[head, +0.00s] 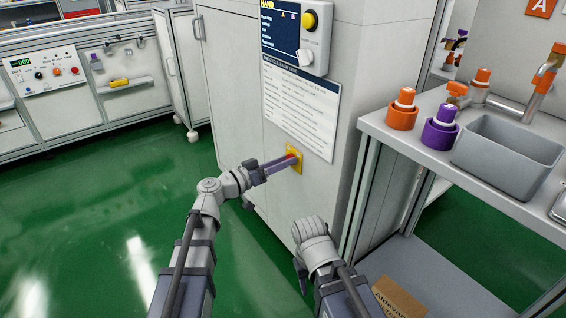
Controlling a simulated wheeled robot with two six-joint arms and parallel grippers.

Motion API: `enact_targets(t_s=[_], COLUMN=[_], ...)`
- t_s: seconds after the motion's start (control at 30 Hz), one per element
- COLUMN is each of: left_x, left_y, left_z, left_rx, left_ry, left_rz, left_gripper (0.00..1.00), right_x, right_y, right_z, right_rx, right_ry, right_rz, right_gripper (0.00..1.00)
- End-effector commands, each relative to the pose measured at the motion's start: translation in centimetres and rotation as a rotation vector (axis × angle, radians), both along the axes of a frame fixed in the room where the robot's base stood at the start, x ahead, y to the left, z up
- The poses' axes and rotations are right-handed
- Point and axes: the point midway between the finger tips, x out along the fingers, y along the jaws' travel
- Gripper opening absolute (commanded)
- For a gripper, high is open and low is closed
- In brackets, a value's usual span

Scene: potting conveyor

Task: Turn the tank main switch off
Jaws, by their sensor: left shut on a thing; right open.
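The tank main switch (291,156) is a small red handle on a yellow plate, low on the front of a tall light-grey cabinet (225,85). My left gripper (288,161) reaches it from the left and is shut on the red handle. Its fingers cover much of the handle, so its exact angle is hard to read. My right gripper (301,272) is open and away from the switch, low in front of the cabinet. My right wrist hides most of it.
A printed sheet (300,105) and a control box (296,35) with a yellow button and white knob are above the switch. At the right a bench (400,135) holds orange and purple bottles (440,130) and a grey bin (505,160). Green floor is clear at left.

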Motion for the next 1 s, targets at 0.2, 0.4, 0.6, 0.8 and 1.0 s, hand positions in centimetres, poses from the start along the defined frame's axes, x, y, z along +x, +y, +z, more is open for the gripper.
enact_targets(t_s=[0.2,0.4,0.6,0.8,1.0], left_x=[0.04,0.08,0.1,0.12,0.13], left_y=[0.05,0.08,0.11,0.13,0.14], left_z=[-0.03,-0.07,-0.11,-0.15,-0.18], left_rx=[-0.09,-0.205,-0.32,-0.425,-0.509], left_ry=[0.117,0.266,0.415,0.551,0.66], left_rz=[0.001,0.001,0.001,0.001,0.001], left_gripper=[0.0,0.0,0.0,0.0,0.0], right_x=[0.0,0.0,0.0,0.0,0.0], right_y=[0.0,0.0,0.0,0.0,0.0], right_z=[-0.03,-0.06,-0.1,-0.14,-0.17], right_rx=[0.0,0.0,0.0,0.0,0.0], right_ry=[0.0,0.0,0.0,0.0,0.0], right_rz=[0.0,0.0,0.0,0.0,0.0], right_gripper=[0.5,0.5,0.5,0.5,0.5])
